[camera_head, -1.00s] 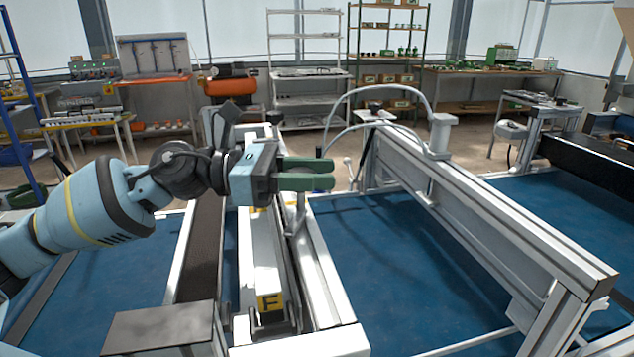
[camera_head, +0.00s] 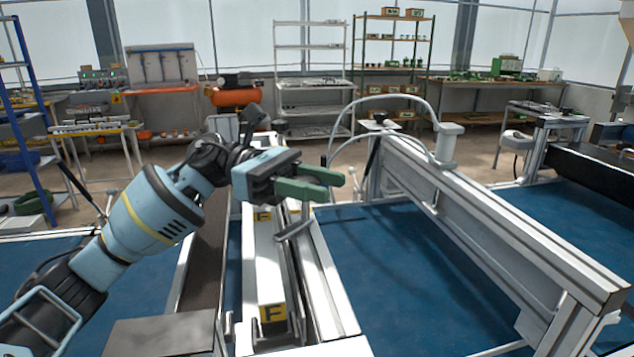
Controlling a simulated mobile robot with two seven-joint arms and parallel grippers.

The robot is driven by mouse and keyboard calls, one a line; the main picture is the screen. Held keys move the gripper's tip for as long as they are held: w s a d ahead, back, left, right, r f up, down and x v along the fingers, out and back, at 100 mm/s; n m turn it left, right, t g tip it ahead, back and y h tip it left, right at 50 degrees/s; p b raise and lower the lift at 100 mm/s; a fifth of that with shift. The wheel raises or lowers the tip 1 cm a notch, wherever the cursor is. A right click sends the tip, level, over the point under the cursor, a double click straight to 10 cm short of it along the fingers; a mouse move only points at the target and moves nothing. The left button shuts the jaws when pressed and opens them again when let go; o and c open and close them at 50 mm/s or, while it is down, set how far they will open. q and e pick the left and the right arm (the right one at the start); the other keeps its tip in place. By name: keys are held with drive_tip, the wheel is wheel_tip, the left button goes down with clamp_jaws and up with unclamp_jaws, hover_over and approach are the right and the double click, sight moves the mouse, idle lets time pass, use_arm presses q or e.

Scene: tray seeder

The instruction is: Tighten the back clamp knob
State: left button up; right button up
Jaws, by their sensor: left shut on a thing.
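My left gripper (camera_head: 318,184) comes in from the left over the long aluminium rail (camera_head: 318,262). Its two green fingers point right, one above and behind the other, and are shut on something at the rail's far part. That thing is mostly hidden by the fingers; from its place I take it to be the back clamp knob. A grey bar-shaped handle (camera_head: 295,231) lies slanted just below the fingers, over the rail. Whether the fingers touch this bar cannot be seen. My right gripper is not in view.
Yellow labels marked F (camera_head: 272,313) sit on the white bar beside the rail. A second frame beam (camera_head: 470,185) with a curved hose (camera_head: 400,101) stands to the right. Blue bed surface (camera_head: 400,270) lies clear between them. Shelves and benches are far behind.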

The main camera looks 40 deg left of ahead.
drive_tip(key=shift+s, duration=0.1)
use_arm(q)
drive_tip(key=o, duration=0.8)
drive_tip(key=shift+o, duration=1)
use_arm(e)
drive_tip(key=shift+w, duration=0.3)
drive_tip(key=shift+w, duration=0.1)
use_arm(q)
drive_tip(key=shift+a, duration=0.55)
drive_tip(key=a, duration=0.2)
drive_tip(key=a+b, duration=0.1)
drive_tip(key=a, duration=0.1)
drive_tip(key=s+a, duration=0.1)
drive_tip(key=a, duration=0.1)
drive_tip(key=shift+b, duration=0.35)
drive_tip(key=shift+s+a, duration=0.1)
drive_tip(key=shift+a, duration=0.25)
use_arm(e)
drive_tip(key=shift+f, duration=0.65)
